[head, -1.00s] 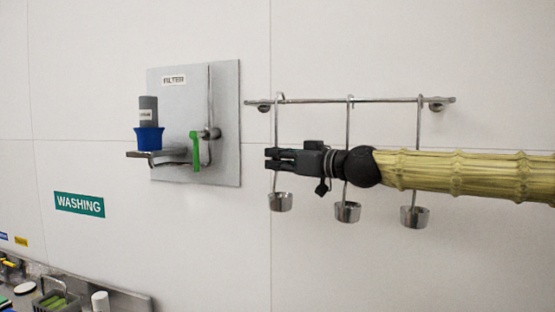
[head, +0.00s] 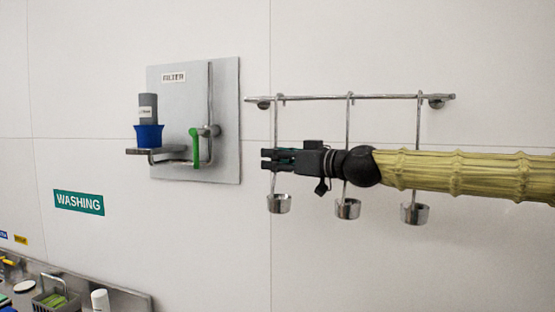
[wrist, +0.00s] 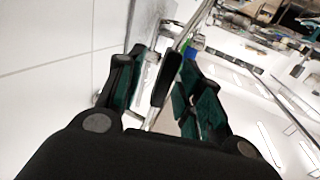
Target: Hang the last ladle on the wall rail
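A steel wall rail (head: 385,98) runs across the white wall. Three steel ladles with cups at the bottom are at it: the left ladle (head: 279,204), the middle ladle (head: 348,209) and the right ladle (head: 415,214). The left ladle's hook shows at the rail and its handle hangs down close to upright. My gripper (head: 266,160) is level with the lower half of that handle. The gripper hides part of the left handle in the head view.
A grey filter panel (head: 225,120) with a blue cup (head: 149,136) and a green lever (head: 195,148) is on the wall to the left. A counter with a basket (head: 57,301) lies at the lower left. Wall below the ladles is clear.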

